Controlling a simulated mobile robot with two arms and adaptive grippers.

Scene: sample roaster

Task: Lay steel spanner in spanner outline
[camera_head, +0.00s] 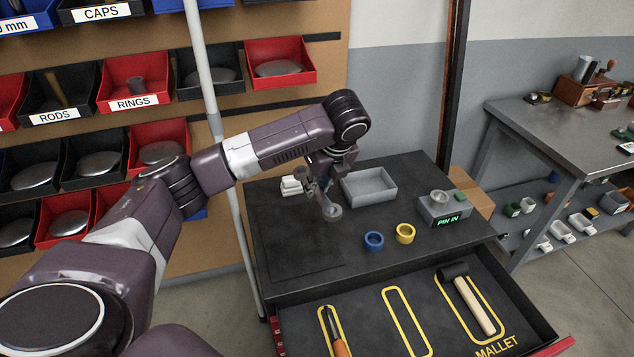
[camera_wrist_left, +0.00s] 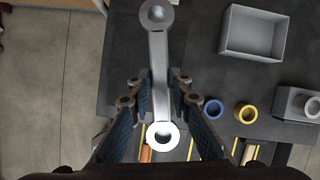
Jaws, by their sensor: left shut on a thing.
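My left gripper (camera_head: 318,178) is shut on the steel spanner (camera_head: 332,212) and holds it above the black bench top. In the left wrist view the spanner (camera_wrist_left: 158,65) runs lengthwise between the fingers, with a ring at each end. The middle yellow outline (camera_head: 388,292) in the open drawer is empty and long and narrow; I take it as the spanner outline. Its label is not visible. My right gripper is not in view.
The drawer (camera_head: 367,328) also holds an orange-handled tool (camera_head: 340,347) at left and a mallet (camera_head: 474,300) at right, each in an outline. On the bench stand a grey tray (camera_head: 368,188), a blue ring (camera_head: 373,241), a yellow ring (camera_head: 405,233) and a "PIN IN" device (camera_head: 444,209).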

